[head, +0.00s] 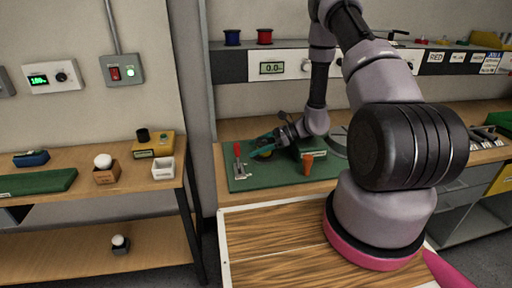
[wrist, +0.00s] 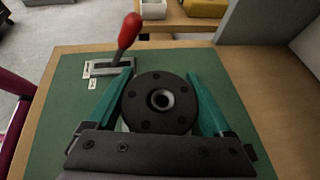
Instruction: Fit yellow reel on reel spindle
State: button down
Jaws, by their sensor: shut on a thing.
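My gripper (head: 262,146) is over the green mat at the back bench, its teal fingers on either side of the reel. In the wrist view my gripper (wrist: 160,76) is shut on the yellow reel (wrist: 160,121), seen end-on as a dark round flange with small holes and a pale ring around its central hole. A little yellow of the reel (head: 265,154) shows between the fingers in the head view. The reel spindle cannot be made out; whether it is beneath or inside the reel's hole is hidden.
A red-handled lever clamp (wrist: 128,38) stands on the green mat (wrist: 62,115), just beyond the left fingertip. An orange object (head: 307,163) stands on the mat, right of my gripper. Blue (head: 232,37) and red (head: 264,37) reels sit on the shelf above.

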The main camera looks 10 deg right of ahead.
jog(key=shift+d+f, duration=0.5)
jog(key=shift+f, duration=0.35)
dwell(0.6)
jog(key=shift+r, duration=0.2)
jog(key=shift+w+d+r, duration=0.1)
jog(key=shift+w+r, duration=0.15)
jog(key=shift+r, duration=0.4)
jog(key=shift+w+d+r, duration=0.1)
jog(key=shift+w+r, duration=0.1)
jog(key=shift+r, duration=0.4)
jog(key=shift+a+r, duration=0.2)
jog(key=shift+r, duration=1.6)
jog(key=shift+a, duration=0.1)
jog(key=shift+m+t+h, duration=0.6)
jog(key=shift+m+t, duration=0.6)
jog(key=shift+t, duration=0.7)
jog(key=shift+s+f, duration=0.15)
jog(key=shift+s, duration=0.15)
jog(key=shift+f, duration=2.45)
